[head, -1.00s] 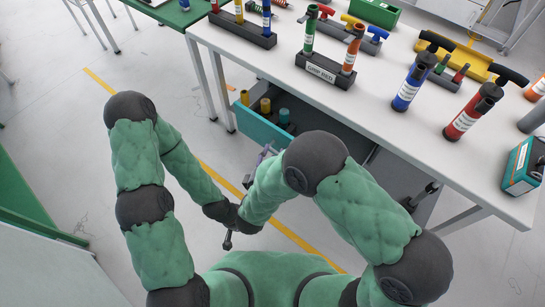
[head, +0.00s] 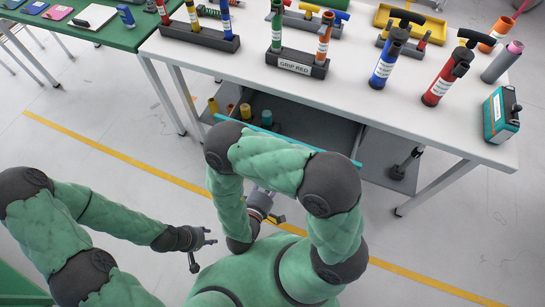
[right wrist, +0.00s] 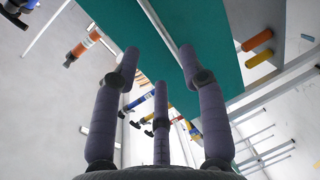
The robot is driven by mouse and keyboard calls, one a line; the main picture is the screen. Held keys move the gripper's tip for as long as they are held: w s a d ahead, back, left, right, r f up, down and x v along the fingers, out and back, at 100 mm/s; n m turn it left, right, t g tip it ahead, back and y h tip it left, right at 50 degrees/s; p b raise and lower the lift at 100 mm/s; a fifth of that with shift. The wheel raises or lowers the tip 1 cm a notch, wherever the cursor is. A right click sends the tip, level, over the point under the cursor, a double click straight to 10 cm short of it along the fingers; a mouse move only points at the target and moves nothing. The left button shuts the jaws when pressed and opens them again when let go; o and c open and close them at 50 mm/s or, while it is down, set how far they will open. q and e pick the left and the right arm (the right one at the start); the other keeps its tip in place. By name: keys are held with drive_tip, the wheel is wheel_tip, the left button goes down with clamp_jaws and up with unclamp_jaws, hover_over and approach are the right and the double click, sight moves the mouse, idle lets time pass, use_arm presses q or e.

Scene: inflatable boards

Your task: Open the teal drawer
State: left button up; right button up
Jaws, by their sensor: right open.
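The teal drawer's front (head: 344,157) shows as a thin strip below the white table, partly hidden behind my right arm in the head view. The drawer stands pulled out, and its grey inside shows with several yellow and teal cylinders at its left end. In the right wrist view a broad teal panel (right wrist: 208,35) lies beyond the fingers. My left gripper (head: 204,246) is open and empty, lower left over the floor.
The white table (head: 400,125) above the drawer carries a GRIP RED rack (head: 298,65), blue and red pumps and a teal box (head: 501,115). A green table (head: 100,35) stands at the left. The floor in front is clear, with a yellow line.

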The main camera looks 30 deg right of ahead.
drive_tip(key=shift+b+x, duration=2)
drive_tip(key=shift+x, duration=2.9)
drive_tip(key=shift+w, duration=0.1)
drive_tip(key=shift+a, duration=0.1)
clamp_jaws()
